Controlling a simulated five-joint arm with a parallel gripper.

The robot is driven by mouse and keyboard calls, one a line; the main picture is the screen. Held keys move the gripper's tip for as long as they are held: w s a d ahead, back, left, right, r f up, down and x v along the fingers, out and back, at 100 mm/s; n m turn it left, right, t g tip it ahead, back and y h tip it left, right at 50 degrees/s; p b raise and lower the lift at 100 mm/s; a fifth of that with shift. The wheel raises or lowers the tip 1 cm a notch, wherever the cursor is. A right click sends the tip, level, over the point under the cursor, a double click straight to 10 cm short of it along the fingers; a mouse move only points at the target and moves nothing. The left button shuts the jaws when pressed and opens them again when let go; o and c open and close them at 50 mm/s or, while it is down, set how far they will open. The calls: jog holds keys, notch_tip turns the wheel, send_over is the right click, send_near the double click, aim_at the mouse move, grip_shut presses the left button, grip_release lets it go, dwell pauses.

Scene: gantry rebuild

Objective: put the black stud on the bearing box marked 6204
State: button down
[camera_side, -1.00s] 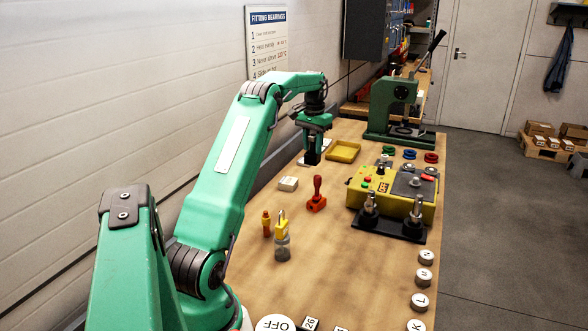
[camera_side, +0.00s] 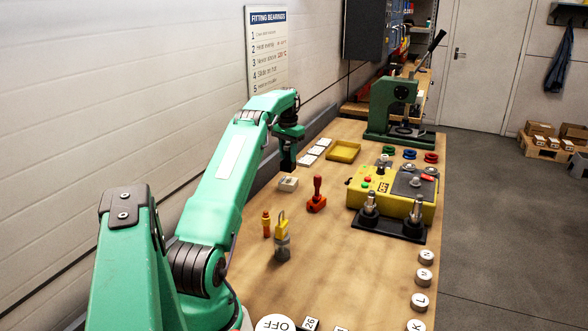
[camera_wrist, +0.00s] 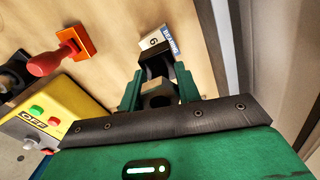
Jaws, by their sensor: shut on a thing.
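My gripper (camera_side: 288,139) is shut on the black stud (camera_wrist: 157,92), which sits between the green fingers in the wrist view. In the side view the stud (camera_side: 288,160) hangs down dark below the gripper. A small white bearing box (camera_side: 288,184) lies on the bench just below the stud, with a slight gap in the picture. In the wrist view this box (camera_wrist: 158,39) shows a "6" and a blue "BEARING" label just past the stud. The stud hides part of it, and I cannot read its full number.
Several white boxes (camera_side: 315,150) lie in a row farther back, beside a yellow tray (camera_side: 344,151). A red-handled stamp (camera_side: 316,196) stands right of the nearest box. A yellow control box (camera_side: 395,190) is farther right. The wall is close on the left.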

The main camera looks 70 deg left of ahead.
aim_at(288, 161)
jog(key=shift+f, duration=1.95)
jog(key=shift+f, duration=0.15)
jog(key=c, duration=1)
grip_release()
jog(key=shift+r, duration=5.95)
jog(key=shift+r, duration=0.1)
jog(key=shift+d+r, duration=0.1)
